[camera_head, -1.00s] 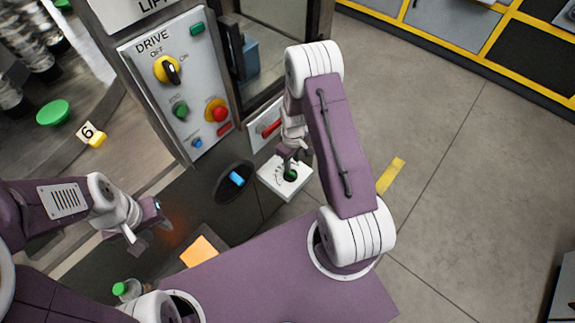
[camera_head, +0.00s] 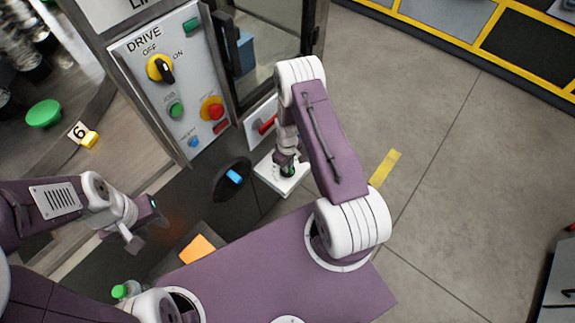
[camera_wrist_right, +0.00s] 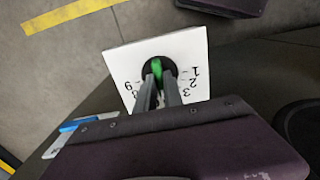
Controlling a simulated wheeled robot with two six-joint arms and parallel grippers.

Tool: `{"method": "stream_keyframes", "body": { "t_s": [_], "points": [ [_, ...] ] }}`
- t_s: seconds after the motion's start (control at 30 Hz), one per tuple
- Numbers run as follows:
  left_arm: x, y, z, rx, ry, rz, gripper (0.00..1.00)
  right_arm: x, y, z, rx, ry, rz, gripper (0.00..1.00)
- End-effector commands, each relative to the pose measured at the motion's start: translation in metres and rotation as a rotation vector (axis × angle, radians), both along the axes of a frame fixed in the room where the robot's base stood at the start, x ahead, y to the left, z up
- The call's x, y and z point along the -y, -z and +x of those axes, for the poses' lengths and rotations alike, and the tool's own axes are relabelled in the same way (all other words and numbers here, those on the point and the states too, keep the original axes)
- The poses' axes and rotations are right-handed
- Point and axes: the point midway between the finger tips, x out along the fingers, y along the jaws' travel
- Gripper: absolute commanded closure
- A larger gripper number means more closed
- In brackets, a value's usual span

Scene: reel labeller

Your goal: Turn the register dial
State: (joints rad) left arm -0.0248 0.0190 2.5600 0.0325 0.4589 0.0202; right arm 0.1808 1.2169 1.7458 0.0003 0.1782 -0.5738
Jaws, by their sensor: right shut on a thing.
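The register dial (camera_head: 291,171) is a dark round knob with a green part on a white square plate (camera_head: 268,178), right of the machine's panel. In the right wrist view the dial (camera_wrist_right: 157,67) shows its green part pointing up, with 1, 2, 3 printed on the right and 8, 9 on the left; the lower part is hidden by the fingers. My right gripper (camera_wrist_right: 158,93) has both fingers on the knob, shut on it. My left gripper (camera_head: 146,226) hangs apart from the dial at the left, and its finger gap is unclear.
The DRIVE panel (camera_head: 140,90) carries a yellow rotary switch (camera_head: 161,69) and a red button (camera_head: 212,109). A red lever (camera_head: 267,124) sits close above the dial. A dark round part with a blue piece (camera_head: 234,177) is left of the dial. Open floor lies to the right.

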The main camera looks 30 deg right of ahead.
Motion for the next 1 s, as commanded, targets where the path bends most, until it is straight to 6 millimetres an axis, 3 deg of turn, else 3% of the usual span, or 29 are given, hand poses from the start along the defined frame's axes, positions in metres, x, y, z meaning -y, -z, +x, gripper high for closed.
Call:
{"method": "stream_keyframes", "body": {
  "t_s": [0.27,1.0],
  "points": [
    [0.000,0.001,0.000,0.000,0.000,0.000,0.64,0.001,-0.001,0.000,-0.001,0.066,0.000,1.00],
    [0.000,0.010,0.000,0.000,0.000,0.000,0.64,0.001,-0.001,0.000,-0.002,0.590,-0.001,1.00]
  ]
}}
